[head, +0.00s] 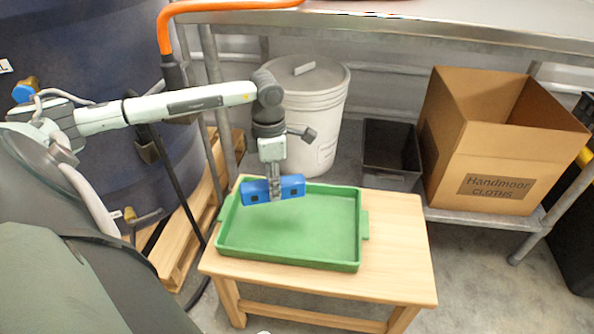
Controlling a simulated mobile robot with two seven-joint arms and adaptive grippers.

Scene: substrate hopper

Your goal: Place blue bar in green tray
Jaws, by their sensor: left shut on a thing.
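The blue bar (292,187) is in the head view, held level across my left gripper (273,194). My left gripper is shut on the bar near its middle, pointing down. The bar is over the back part of the green tray (340,263); it appears above the tray floor, though the exact height is hard to tell. The tray is empty and lies flat on a small wooden table. The gripper hides the bar's middle. My right gripper does not show.
The wooden table (405,250) has bare top right of the tray. A white lidded bin (320,110), a black bin (391,150) and an open cardboard box (495,150) stand behind, below a metal bench (450,30). A large dark blue tank (90,50) is at left.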

